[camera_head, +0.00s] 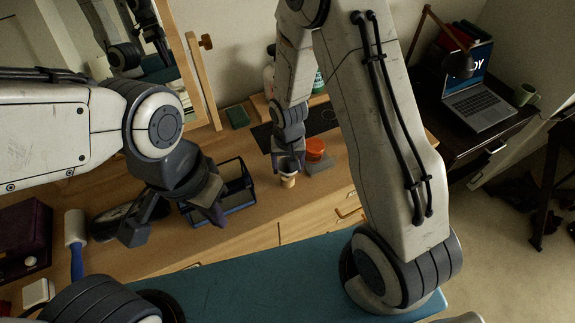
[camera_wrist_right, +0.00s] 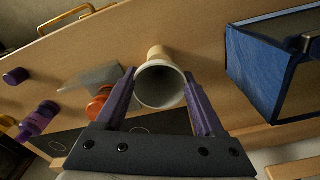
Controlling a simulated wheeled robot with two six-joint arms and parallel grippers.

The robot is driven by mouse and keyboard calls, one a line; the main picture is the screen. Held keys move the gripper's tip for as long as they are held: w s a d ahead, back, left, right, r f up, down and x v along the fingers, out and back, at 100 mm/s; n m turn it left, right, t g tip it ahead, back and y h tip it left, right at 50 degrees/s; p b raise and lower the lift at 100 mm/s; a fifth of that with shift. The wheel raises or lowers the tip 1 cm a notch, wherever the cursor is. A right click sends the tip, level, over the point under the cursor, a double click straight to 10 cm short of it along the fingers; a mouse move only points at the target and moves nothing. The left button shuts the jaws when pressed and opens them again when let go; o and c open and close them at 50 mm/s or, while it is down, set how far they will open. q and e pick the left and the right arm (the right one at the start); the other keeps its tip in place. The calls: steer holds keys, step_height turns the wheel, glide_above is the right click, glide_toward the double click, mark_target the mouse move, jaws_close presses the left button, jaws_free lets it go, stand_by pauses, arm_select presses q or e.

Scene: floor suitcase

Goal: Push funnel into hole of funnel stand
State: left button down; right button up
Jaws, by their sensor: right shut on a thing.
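A white round funnel (camera_wrist_right: 160,88) sits between the purple fingertips of my right gripper (camera_wrist_right: 161,92), which is shut on it. Its wide mouth faces the wrist camera. A light wooden piece (camera_wrist_right: 158,53) shows just beyond the funnel; it also shows below the fingers in the head view (camera_head: 288,181). It looks like the stand, but its hole is hidden and I cannot tell how deep the funnel sits. My right gripper (camera_head: 288,168) points down at the table. My left gripper (camera_head: 175,222) is open and empty above the table's front left.
A dark blue open bin (camera_head: 238,190) stands left of the right gripper. An orange round thing (camera_head: 316,148) and a grey flat piece (camera_head: 320,164) lie close on its right. A lint roller (camera_head: 75,240) and a dark box (camera_head: 25,238) are at the far left.

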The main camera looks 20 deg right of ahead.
steer(key=shift+f+b, duration=0.6)
steer(key=shift+f, duration=0.1)
stand_by(0.5)
steer(key=o, duration=1.3)
step_height(320, 180, up, 10)
steer(key=r+b, duration=0.1)
steer(key=s+a+r+n, duration=0.2)
steer(key=s+r+n, duration=0.1)
steer(key=s, duration=0.3)
steer(key=s+a+r+n, duration=0.3)
steer(key=s, duration=0.4)
steer(key=s+a+r+n+y, duration=0.1)
steer(key=s+a+r+n, duration=0.2)
steer(key=s, duration=0.4)
steer(key=shift+s+r+g, duration=0.15)
steer(key=shift+r+g, duration=0.1)
steer(key=shift+g, duration=0.05)
